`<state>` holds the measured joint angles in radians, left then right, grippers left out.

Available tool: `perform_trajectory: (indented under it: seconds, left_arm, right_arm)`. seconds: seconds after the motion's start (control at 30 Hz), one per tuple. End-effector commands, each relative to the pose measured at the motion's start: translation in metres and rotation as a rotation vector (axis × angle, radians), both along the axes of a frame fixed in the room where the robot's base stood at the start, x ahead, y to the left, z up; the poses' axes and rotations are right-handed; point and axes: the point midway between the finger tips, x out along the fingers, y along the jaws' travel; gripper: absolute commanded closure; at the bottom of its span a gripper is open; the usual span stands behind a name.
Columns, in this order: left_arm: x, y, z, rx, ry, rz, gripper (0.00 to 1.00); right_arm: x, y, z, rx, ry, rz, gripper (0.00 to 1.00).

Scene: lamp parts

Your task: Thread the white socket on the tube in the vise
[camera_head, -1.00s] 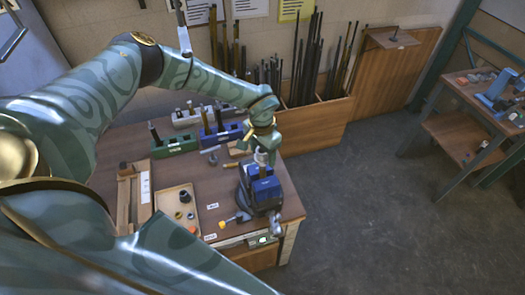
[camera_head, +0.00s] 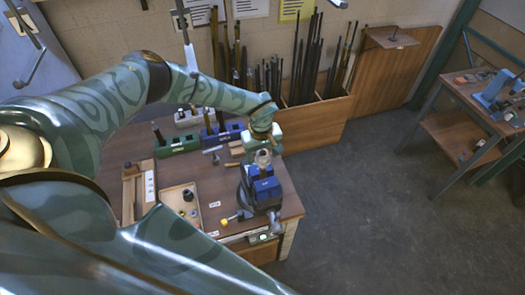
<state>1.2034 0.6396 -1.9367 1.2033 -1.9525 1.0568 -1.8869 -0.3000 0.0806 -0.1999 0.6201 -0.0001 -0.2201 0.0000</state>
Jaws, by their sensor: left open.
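The blue vise (camera_head: 266,188) stands at the right front corner of the workbench. A small pale piece that looks like the white socket (camera_head: 262,158) sits upright above the vise jaws. The tube under it is too small and covered to make out. My left gripper (camera_head: 265,150) points down from above, open, with its fingers at or just over the pale piece. I cannot tell whether a finger touches it. My right gripper is not in view.
A shallow tray (camera_head: 182,207) with small parts lies left of the vise. Green (camera_head: 178,146) and blue (camera_head: 222,137) holders stand behind on the bench (camera_head: 216,180). A yellow-headed tool (camera_head: 226,221) lies by the vise.

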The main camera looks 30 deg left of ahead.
Motion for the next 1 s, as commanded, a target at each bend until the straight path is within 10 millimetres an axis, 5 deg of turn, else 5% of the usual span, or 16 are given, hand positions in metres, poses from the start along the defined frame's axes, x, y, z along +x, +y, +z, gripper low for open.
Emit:
perform_trajectory:
  seconds: [0.23, 0.4, 0.57, 1.0]
  left_arm:
    - [0.000, 0.000, -0.001, 0.000, 0.000, 0.022, 0.38]
    - [0.000, 0.000, -0.001, 0.000, 0.000, 0.021, 0.81]
    - [0.000, 0.000, -0.001, 0.000, -0.001, -0.014, 0.81]
    - [0.001, -0.001, -0.002, 0.009, -0.008, -0.573, 0.81]
  right_arm:
    - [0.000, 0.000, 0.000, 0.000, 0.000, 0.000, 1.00]
    - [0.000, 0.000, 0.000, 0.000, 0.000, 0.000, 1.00]
    - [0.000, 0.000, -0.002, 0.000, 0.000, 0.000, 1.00]
    - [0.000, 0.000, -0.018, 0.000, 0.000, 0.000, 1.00]
